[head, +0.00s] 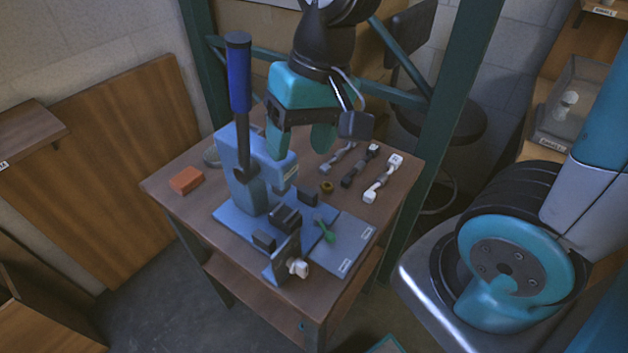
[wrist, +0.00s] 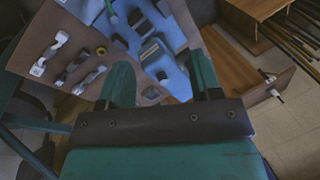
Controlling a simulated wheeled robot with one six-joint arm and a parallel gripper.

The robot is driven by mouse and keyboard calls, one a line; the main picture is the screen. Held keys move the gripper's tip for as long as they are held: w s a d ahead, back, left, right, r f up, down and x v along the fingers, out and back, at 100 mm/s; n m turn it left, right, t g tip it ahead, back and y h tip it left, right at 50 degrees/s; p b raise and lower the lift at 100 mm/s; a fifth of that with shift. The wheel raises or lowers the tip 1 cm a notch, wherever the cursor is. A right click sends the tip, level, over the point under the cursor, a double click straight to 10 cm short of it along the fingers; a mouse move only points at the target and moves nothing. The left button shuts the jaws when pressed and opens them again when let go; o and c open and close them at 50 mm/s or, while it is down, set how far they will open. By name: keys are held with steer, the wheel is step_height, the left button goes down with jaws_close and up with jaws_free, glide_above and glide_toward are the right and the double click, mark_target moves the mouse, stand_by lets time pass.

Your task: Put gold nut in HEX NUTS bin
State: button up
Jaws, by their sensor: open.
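The gold nut (head: 327,187) is a small ring lying flat on the small wooden table, beside the blue press base. It also shows in the wrist view (wrist: 101,50), beyond the left finger. My gripper (head: 299,142) hangs above the table, behind and to the left of the nut in the head view. Its teal fingers are apart in the wrist view (wrist: 162,82), with nothing held between them. I cannot make out a bin marked HEX NUTS.
A blue lever press (head: 240,165) stands on the table (head: 165,182), close to my gripper. An orange block (head: 186,180) lies at the left. Green posts (head: 447,120) rise behind the table.

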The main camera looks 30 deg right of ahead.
steer(key=w+d+f+m+h, duration=0.2)
steer(key=w+d+f+m, duration=0.2)
steer(key=w+d+m, duration=0.3)
steer(key=m+h+p, duration=0.1)
steer(key=m+p, duration=0.1)
steer(key=m, duration=0.6)
glide_above(326, 182)
steer(key=s+a, duration=0.1)
steer(key=f, duration=1.5)
steer(key=shift+s+f, duration=0.1)
steer(key=shift+s, duration=0.1)
steer(key=shift+w+d+f+p, duration=0.1)
steer(key=shift+f+p, duration=0.4)
steer(key=shift+f, duration=1.1)
steer(key=shift+w+f+p, duration=0.1)
steer(key=shift+f+p, duration=0.35)
steer(key=shift+f, duration=1.15)
steer(key=shift+c, duration=0.2)
steer(key=c, duration=1)
steer(key=shift+r, duration=0.2)
